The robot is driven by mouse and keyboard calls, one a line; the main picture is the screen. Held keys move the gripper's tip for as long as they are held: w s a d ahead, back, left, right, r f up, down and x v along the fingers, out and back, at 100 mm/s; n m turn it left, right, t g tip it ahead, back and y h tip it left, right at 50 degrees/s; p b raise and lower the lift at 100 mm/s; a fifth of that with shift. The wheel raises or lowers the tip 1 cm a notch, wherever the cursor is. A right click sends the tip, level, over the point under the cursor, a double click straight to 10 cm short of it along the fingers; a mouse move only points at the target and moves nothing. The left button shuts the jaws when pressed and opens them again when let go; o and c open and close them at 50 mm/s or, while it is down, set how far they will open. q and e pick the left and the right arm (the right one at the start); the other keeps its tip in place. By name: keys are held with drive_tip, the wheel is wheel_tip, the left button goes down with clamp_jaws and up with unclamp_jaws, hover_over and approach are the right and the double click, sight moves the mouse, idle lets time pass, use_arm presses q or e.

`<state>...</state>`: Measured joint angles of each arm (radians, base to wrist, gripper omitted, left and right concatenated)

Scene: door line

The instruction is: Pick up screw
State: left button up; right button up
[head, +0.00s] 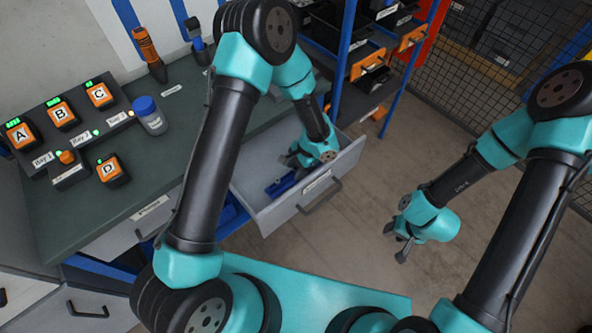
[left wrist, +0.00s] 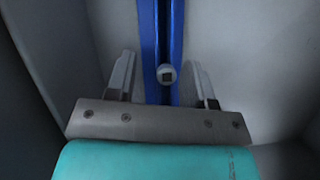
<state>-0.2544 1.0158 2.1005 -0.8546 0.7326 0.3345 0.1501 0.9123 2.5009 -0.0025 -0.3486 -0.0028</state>
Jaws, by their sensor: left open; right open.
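A round, light grey head with a dark square recess, which looks like the screw (left wrist: 167,75), shows in the left wrist view against a blue rail-like piece (left wrist: 178,35). My left gripper (left wrist: 163,82) is open, with one finger on each side of the screw and gaps between. I cannot tell how far above it the fingers are. In the head view my left gripper (head: 296,158) is down in the open drawer (head: 262,212), and the screw cannot be made out there. My right gripper (head: 397,243) is open and empty over the floor at the right.
The drawer's grey walls stand close around my left gripper. Blue pieces (head: 283,186) lie in the drawer. The green worktop (head: 185,135) holds labelled chargers (head: 62,113), a blue-capped jar (head: 150,115) and an orange-handled tool (head: 148,48). A blue-post shelf (head: 345,50) stands behind.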

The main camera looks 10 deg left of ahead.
use_arm(q)
drive_tip(key=shift+f, duration=0.25)
drive_tip(key=shift+c, duration=0.3)
clamp_jaws()
